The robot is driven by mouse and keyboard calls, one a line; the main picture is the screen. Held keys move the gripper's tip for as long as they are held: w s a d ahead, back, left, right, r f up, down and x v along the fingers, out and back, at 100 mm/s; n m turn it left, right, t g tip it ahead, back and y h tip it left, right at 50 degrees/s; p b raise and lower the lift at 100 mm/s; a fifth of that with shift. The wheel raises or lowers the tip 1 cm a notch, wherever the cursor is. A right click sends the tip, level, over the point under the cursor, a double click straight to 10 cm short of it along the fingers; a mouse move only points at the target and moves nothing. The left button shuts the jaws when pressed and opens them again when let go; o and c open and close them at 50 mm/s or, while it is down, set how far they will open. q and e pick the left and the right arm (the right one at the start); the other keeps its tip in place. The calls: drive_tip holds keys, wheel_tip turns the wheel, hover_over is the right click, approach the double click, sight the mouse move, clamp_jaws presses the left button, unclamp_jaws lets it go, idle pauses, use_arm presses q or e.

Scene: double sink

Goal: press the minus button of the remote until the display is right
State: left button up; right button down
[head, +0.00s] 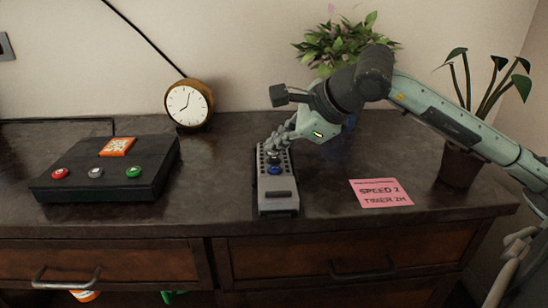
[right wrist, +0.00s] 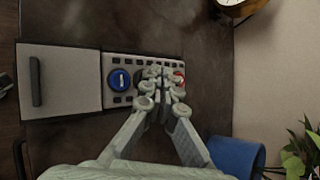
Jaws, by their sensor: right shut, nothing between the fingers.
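The grey remote (head: 278,203) lies lengthwise on the dark counter, near its front edge. It also shows in the right wrist view (right wrist: 60,80), with a blue button (right wrist: 120,80) bearing a pale mark, a red button (right wrist: 179,77) and rows of small dark squares. A dark bar crosses its plain end; I see no readable display. My right gripper (head: 273,150) is shut and empty, its fingertips (right wrist: 153,82) over the button area between blue and red. They hide part of it, and I cannot tell whether they touch. My left gripper is not in view.
A pink note (head: 381,193) reading "SPEED 2" and a less clear timer line lies right of the remote. A clock (head: 189,104) and plants (head: 335,45) stand behind; a potted plant (head: 460,165) stands right.

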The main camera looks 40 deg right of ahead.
sight(277, 160)
drive_tip(key=shift+r, duration=0.1)
drive_tip(key=shift+r+p, duration=1.6)
drive_tip(key=shift+r, duration=0.85)
